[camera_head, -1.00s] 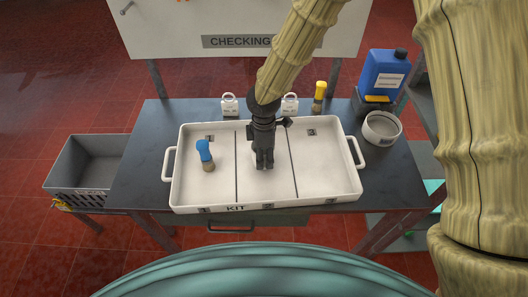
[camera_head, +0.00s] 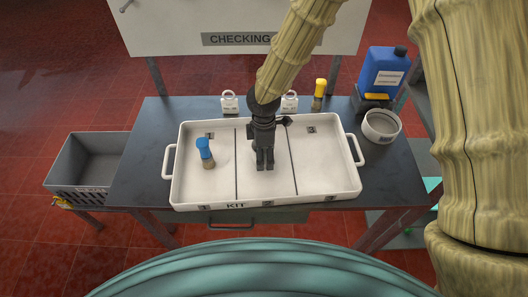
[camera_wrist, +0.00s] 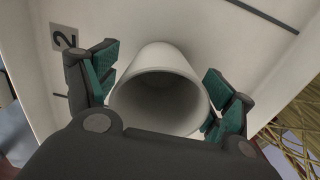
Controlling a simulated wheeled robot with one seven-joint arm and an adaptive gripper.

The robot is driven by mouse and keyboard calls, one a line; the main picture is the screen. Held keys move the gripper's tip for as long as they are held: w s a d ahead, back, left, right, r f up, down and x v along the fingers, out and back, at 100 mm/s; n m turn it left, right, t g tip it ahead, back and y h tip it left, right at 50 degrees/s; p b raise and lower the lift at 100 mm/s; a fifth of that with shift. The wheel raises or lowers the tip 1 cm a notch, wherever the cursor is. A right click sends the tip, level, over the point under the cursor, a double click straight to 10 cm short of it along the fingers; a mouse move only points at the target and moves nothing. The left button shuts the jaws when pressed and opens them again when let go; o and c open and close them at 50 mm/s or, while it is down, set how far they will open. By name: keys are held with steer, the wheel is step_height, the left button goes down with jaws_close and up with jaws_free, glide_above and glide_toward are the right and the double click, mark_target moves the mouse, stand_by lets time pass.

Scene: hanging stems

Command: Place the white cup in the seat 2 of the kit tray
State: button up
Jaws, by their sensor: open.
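The white cup (camera_wrist: 160,100) stands mouth toward the camera on the floor of the kit tray in the wrist view, close to a label "2" (camera_wrist: 64,39). My gripper (camera_wrist: 165,92) is open, with one finger on each side of the cup; I cannot tell whether either finger touches it. In the head view my gripper (camera_head: 264,167) points down into the middle compartment of the white kit tray (camera_head: 340,187) and largely hides the cup. Two dark lines split the tray into three compartments, marked 1, 2 and 3.
A blue-topped object (camera_head: 205,152) stands in the left compartment; the right one is empty. Behind the tray stand two white lock-shaped objects (camera_head: 229,103) and a yellow-topped object (camera_head: 319,95). A round white container (camera_head: 381,127) and blue jug (camera_head: 384,72) are right. A grey bin (camera_head: 88,165) is left.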

step_height(320, 180, up, 12)
steer(key=b, duration=0.2)
stand_by(0.4)
steer(key=shift+r, duration=0.1)
